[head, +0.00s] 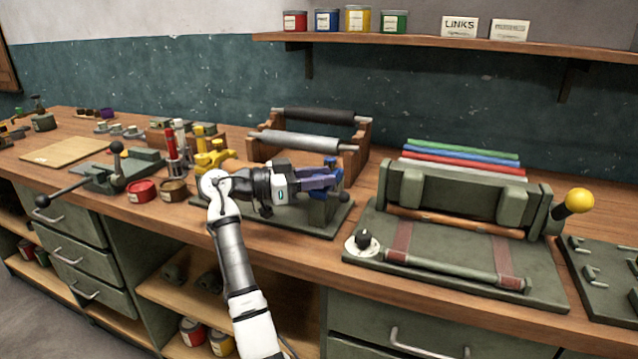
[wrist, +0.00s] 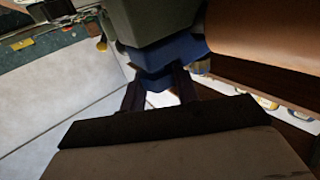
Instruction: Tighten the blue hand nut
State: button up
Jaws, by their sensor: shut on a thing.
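The blue hand nut (wrist: 178,50) shows in the wrist view against a grey-green block (wrist: 155,20). My gripper (wrist: 160,82) has its two dark fingers closed at the nut, one on each side; the fingers hide part of it. In the head view my gripper (head: 325,180) reaches in from the left, lying nearly level, at a green bench fixture (head: 322,212) on a flat base. Blue parts show around the fingertips there, and I cannot clearly separate the nut from the fingers. How tight the nut is cannot be seen.
A green roller press (head: 460,192) with a yellow-knobbed handle (head: 578,201) stands to the right. A wooden roller rack (head: 308,140) stands behind my gripper. Yellow clamps (head: 213,155), red and brown tins (head: 142,190) and a lever fixture (head: 110,175) are to the left.

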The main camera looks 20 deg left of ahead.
jog(key=shift+m+g+h, duration=0.7)
jog(key=shift+m+g, duration=0.2)
jog(key=shift+g, duration=0.3)
jog(key=o, duration=0.9)
jog(key=shift+o, duration=0.2)
jog(key=b+v, duration=0.2)
jog(key=v, duration=1.1)
jog(key=shift+a+b, duration=0.3)
jog(key=shift+a, duration=0.1)
